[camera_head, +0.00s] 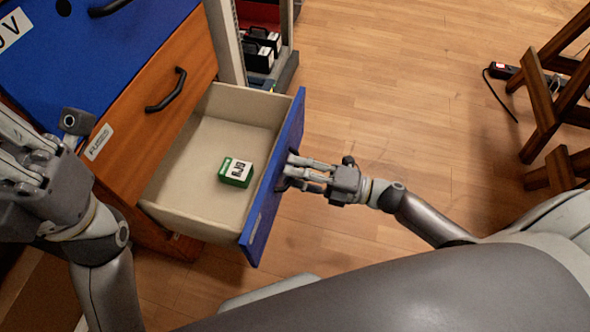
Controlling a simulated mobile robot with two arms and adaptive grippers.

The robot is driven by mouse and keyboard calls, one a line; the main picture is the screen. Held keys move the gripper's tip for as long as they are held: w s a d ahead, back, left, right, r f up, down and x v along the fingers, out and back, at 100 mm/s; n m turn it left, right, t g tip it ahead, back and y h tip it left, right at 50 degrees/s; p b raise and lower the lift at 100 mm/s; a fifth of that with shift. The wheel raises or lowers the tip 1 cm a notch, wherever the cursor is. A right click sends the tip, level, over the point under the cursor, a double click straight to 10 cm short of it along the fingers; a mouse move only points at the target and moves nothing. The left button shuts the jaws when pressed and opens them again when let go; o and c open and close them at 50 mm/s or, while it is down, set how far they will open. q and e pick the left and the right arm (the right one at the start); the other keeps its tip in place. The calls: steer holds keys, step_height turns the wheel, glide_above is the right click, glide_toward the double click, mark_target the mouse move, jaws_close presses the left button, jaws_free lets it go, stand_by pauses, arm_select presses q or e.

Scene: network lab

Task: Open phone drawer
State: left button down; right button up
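A drawer (215,205) with a blue front (262,205) stands pulled well out of the wooden cabinet (128,140). A small green and white box (236,172) lies inside it, and the rest of the drawer floor is bare. My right gripper (290,172) is at the outer face of the blue front, with its fingertips at or against it where the handle would be. The handle is hidden, and I cannot tell whether the fingers are closed on it. My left gripper (22,165) is at the left edge in front of the cabinet, partly cut off, with nothing visible in it.
A closed wooden drawer with a black handle (166,92) and a label (98,142) is beside the open one. A rack with black devices (262,48) stands behind. Wooden legs (548,95) and a power strip (502,70) are at right. The floor between is clear.

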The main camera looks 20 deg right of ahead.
steer(key=v, duration=1.1)
steer(key=shift+s+d, duration=0.15)
steer(key=shift+d, duration=0.05)
steer(key=shift+f, duration=0.1)
